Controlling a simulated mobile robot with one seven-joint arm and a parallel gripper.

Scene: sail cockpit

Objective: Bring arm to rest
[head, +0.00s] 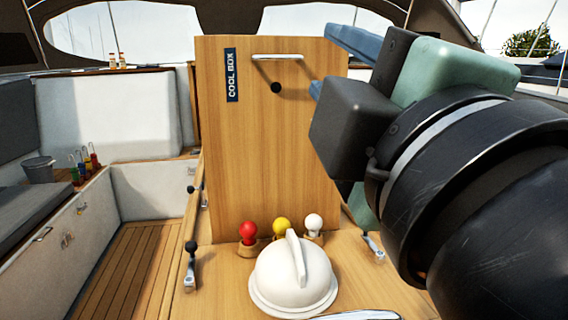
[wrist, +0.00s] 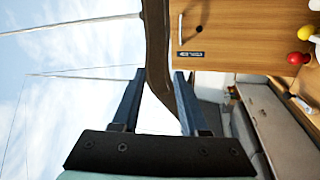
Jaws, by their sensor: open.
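My gripper (wrist: 158,100) shows in the wrist view with its two blue fingers spread apart and nothing between them. Beyond the fingers are sky and a dark frame edge. In the head view my arm fills the right side, and a blue finger (head: 352,44) shows at the top, in front of the upper right of the wooden cool box lid (head: 240,160). The lid stands upright with a pale handle (head: 278,57) and a dark label (head: 232,75). The lid also shows in the wrist view (wrist: 240,30), turned on its side. I cannot tell the gap between gripper and lid.
A white domed cover (head: 290,280) sits in front of the lid, with red (head: 248,232), yellow (head: 282,227) and white (head: 313,223) knobs behind it. A winch handle (head: 190,265) stands at left. A grey bucket (head: 39,169) rests on the left bench. The floor (head: 130,265) is clear.

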